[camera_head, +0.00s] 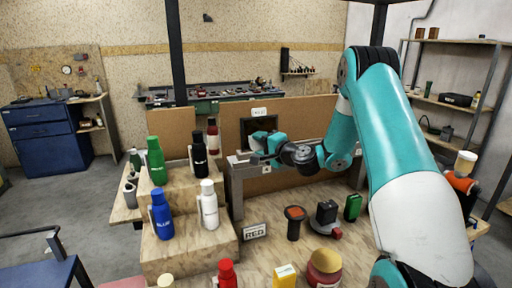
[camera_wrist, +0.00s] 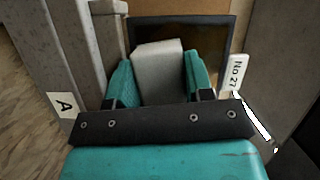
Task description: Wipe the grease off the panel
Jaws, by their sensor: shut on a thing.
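My gripper (camera_head: 262,146) is stretched forward to the low grey stand at the back of the wooden bench. In the wrist view, the teal fingers of my gripper (camera_wrist: 158,76) are shut on a pale grey block (camera_wrist: 160,52). A dark-framed panel (camera_wrist: 228,42) lies just beyond the block, with a "No.27" tag at its right. In the head view the dark panel (camera_head: 246,126) is behind my gripper, partly hidden by it. I cannot tell whether the block touches the panel. No grease can be made out.
Grey uprights flank my gripper; an "A" label (camera_wrist: 61,113) is on the left one. Wooden steps (camera_head: 190,250) with several bottles, including a blue bottle (camera_head: 162,214) and a white bottle (camera_head: 208,205), stand left. A "RED" sign (camera_head: 255,232) and small tools stand on the bench in front.

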